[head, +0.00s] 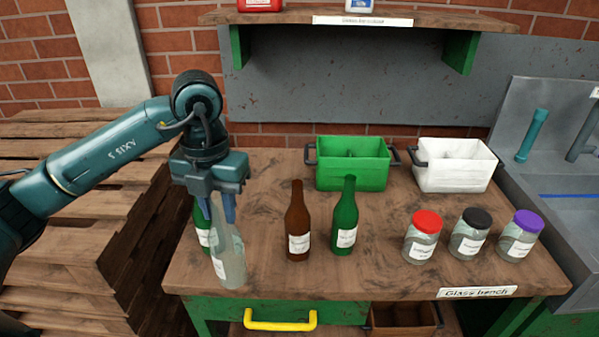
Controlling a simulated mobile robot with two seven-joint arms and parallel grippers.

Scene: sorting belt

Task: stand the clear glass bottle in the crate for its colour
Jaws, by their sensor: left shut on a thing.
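The clear glass bottle (230,262), with a white label, is near the left end of the bench. My left gripper (219,207) points down and is shut on its neck. The bottle is roughly upright, and I cannot tell whether its base touches the bench. The white crate (454,181) stands at the back right of the bench. The green crate (351,178) stands to its left, with something green showing inside. A brown crate (403,331) sits below the bench top, partly cut off. My right gripper is not in view.
A green bottle (203,237) stands partly hidden behind the clear one. A brown bottle (298,220) and another green bottle (345,220) stand mid-bench. Three jars with red (427,221), black (477,218) and purple (527,221) lids stand before the white crate. A shelf (300,17) hangs above.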

